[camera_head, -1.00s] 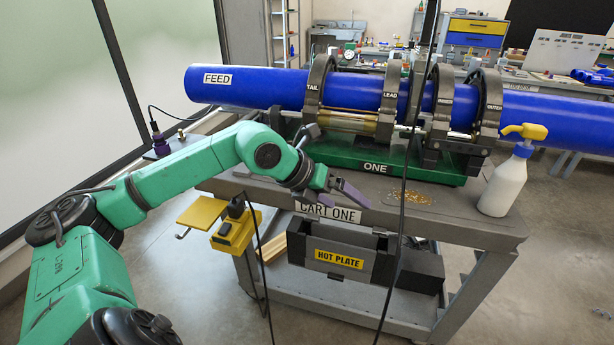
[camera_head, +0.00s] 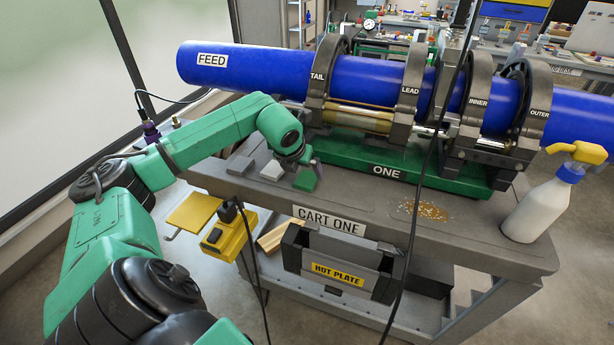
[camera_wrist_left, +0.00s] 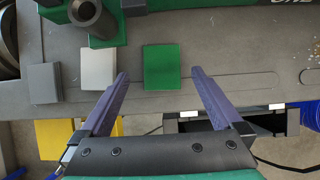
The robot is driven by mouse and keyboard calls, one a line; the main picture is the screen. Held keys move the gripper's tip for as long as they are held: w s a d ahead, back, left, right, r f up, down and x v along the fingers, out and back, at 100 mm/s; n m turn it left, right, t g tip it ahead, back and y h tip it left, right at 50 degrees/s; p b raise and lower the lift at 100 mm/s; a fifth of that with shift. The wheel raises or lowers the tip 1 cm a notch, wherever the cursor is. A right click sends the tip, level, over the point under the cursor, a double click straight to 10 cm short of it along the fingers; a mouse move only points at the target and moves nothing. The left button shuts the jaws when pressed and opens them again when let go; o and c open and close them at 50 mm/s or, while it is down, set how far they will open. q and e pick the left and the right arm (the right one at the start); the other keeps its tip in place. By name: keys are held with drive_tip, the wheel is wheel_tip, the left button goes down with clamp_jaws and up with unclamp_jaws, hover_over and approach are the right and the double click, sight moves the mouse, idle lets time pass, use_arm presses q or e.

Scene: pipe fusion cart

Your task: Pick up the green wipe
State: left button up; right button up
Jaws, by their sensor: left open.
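My left gripper (camera_wrist_left: 159,74) is open and empty, one finger on each side of the wipe. In the head view my left gripper (camera_head: 308,158) is close above the wipe and partly hides it. I cannot tell the exact height. My right gripper is not in view.
A white wipe (camera_wrist_left: 98,68) and a grey wipe (camera_wrist_left: 44,83) lie left of the green one. The green machine base (camera_head: 400,165) with the blue pipe (camera_head: 270,85) is behind. A spray bottle (camera_head: 540,200) and yellow granules (camera_head: 425,211) are to the right.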

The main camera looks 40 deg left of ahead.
sight(307, 178)
use_arm(q)
drive_tip(key=p+x, duration=0.1)
drive_tip(key=x, duration=0.2)
drive_tip(key=shift+d+f, duration=0.1)
drive_tip(key=shift+f, duration=0.35)
drive_tip(key=shift+w+f, duration=0.15)
drive_tip(key=shift+f, duration=0.05)
drive_tip(key=shift+c, duration=1.2)
drive_tip(key=c, duration=1)
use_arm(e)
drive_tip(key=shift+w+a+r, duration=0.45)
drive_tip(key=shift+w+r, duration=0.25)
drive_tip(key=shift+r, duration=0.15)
